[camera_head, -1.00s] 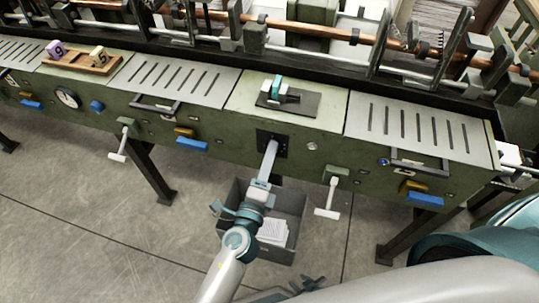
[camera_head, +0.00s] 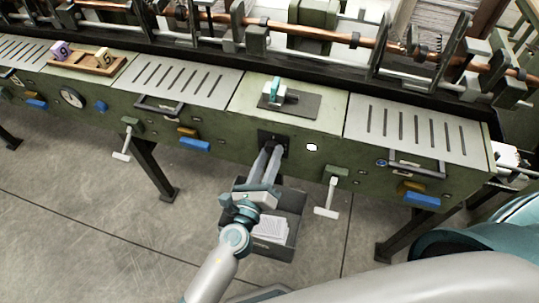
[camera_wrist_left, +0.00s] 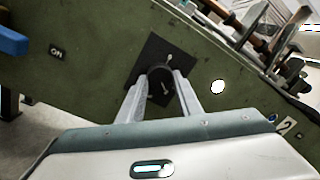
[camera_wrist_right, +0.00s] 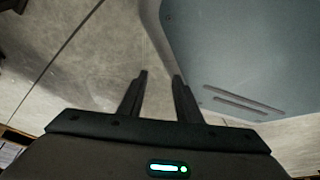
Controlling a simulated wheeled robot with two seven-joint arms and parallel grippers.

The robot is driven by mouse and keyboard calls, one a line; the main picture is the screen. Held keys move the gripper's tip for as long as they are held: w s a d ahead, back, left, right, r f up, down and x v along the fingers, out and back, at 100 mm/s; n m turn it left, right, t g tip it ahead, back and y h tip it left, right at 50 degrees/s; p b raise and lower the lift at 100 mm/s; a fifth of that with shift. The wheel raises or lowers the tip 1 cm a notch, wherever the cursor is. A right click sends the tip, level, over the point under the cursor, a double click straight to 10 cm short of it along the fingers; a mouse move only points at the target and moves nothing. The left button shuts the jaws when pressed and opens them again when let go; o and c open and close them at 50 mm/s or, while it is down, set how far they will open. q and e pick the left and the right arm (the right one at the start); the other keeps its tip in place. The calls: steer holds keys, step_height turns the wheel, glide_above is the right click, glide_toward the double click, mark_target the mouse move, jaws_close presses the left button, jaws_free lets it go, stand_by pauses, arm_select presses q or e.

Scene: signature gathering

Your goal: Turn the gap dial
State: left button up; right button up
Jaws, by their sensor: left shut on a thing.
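The gap dial (camera_wrist_left: 160,76) is a round dark knob with pale marks. It sits on a black square plate (camera_wrist_left: 150,55) on the green machine front. In the head view the dial (camera_head: 273,143) is mostly hidden by my fingers. My left gripper (camera_head: 269,152) has one finger on each side of the knob and is shut on it; the left wrist view shows both fingers (camera_wrist_left: 160,84) against its sides. My right gripper (camera_wrist_right: 159,75) is open and empty, away from the machine with the floor beyond it.
A white round lamp (camera_head: 312,147) is right of the dial. A T-shaped white handle (camera_head: 327,205) hangs farther right. A grey bin (camera_head: 292,233) with papers stands on the floor below. A wooden tray (camera_head: 92,67) with numbered blocks lies on the machine top.

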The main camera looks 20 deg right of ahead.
arm_select(q)
steer(key=shift+f, duration=0.1)
arm_select(e)
steer(key=shift+w, duration=0.15)
arm_select(q)
steer(key=o, duration=1)
steer(key=shift+o, duration=0.2)
steer(key=shift+s, duration=0.1)
steer(key=shift+s+a, duration=0.45)
steer(key=shift+s, duration=0.05)
steer(key=b+v, duration=0.4)
steer(key=v, duration=1.1)
steer(key=shift+s+a+b, duration=0.25)
steer(key=shift+s+b, duration=0.05)
steer(key=shift+s, duration=0.1)
arm_select(e)
steer(key=w+a+r+t, duration=0.1)
steer(key=w+a+r, duration=0.1)
steer(key=w, duration=0.4)
steer(key=w+a+r+t+y, duration=0.1)
steer(key=w+a+r+t, duration=0.1)
steer(key=w, duration=0.3)
steer(key=shift+w+a+t, duration=0.3)
steer(key=shift+w+a, duration=0.05)
steer(key=shift+w, duration=0.05)
